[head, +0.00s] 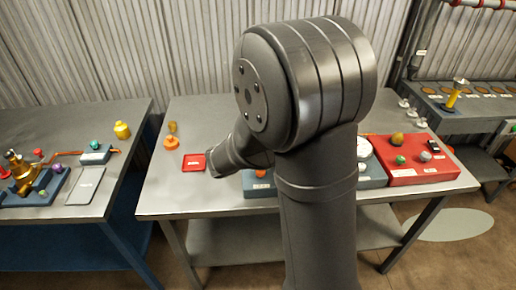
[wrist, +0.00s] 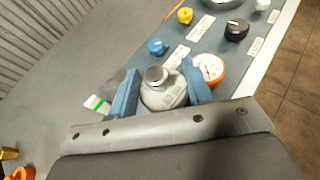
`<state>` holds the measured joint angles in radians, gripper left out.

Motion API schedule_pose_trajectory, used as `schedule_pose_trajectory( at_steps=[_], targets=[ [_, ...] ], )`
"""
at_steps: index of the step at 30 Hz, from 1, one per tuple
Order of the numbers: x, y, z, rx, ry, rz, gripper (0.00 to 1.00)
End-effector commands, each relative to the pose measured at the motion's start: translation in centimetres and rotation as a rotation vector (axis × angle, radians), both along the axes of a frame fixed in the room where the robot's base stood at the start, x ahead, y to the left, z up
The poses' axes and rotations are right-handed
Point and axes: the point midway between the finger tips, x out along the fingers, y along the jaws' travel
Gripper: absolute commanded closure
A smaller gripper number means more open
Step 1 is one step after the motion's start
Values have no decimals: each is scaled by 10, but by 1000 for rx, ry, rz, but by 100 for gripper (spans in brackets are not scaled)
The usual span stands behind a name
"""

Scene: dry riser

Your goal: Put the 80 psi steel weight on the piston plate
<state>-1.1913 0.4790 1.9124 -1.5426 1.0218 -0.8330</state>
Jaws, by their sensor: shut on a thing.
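In the wrist view my gripper (wrist: 162,88) has its two blue fingers closed on either side of a light grey steel weight (wrist: 165,97) with a shiny round knob on top. No label on the weight can be read. It is over or close to a blue-grey panel (wrist: 190,40); whether it touches cannot be told. In the head view my own arm hides the gripper and the weight. The piston plate cannot be identified with certainty in either view.
A gauge with an orange rim (wrist: 208,68) stands close beside the right finger. A blue knob (wrist: 157,47), yellow knob (wrist: 185,15) and black knob (wrist: 236,30) stick up from the panel. A red box (head: 402,174) is right of my arm. The table's left front (head: 165,203) is clear.

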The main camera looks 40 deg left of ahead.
Motion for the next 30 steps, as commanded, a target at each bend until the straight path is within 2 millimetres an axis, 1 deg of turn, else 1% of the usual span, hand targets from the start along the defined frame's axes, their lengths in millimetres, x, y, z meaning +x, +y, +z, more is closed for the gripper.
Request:
schedule_pose_trajectory(
  at_steps=[1,6,9,12,14,17,27,30],
  targets=[
    [17,-2,10,6,-2,-8,90],
    [61,-9,37,5,-5,-6,90],
    [80,-13,50,4,-11,-2,90],
    [92,-16,58,0,-16,1,90],
    [95,-15,60,-2,-17,4,90],
    [94,-6,54,-5,-16,6,90],
    [72,61,12,-5,-17,8,90],
    [67,77,2,-4,-17,6,90]
  ],
)
